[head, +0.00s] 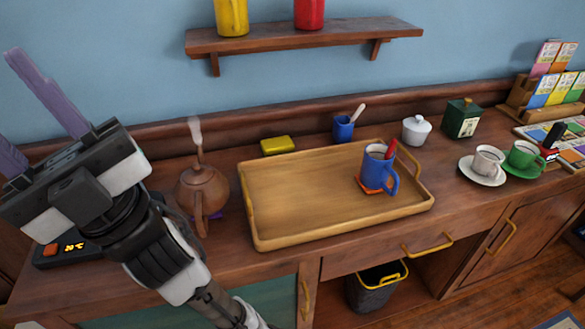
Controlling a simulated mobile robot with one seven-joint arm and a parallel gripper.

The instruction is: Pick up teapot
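The teapot (201,187) is round and brown and stands upright on the counter, left of the wooden tray. Its handle or spout faces the front; I cannot tell which. A pale wisp, like steam, rises above it. A bit of purple shows at its base. My gripper (14,112) is at the left of the head view, above and left of the teapot. Its two purple fingers are spread wide apart and point up and left, away from the teapot. One finger is cut off by the picture edge. Nothing shows between them.
The wooden tray (300,238) holds a blue mug (376,168) on a red-orange coaster. A yellow block (278,145) and a blue cup (343,128) stand behind. A black device (65,252) with an orange display sits left. A wall shelf (300,36) hangs above.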

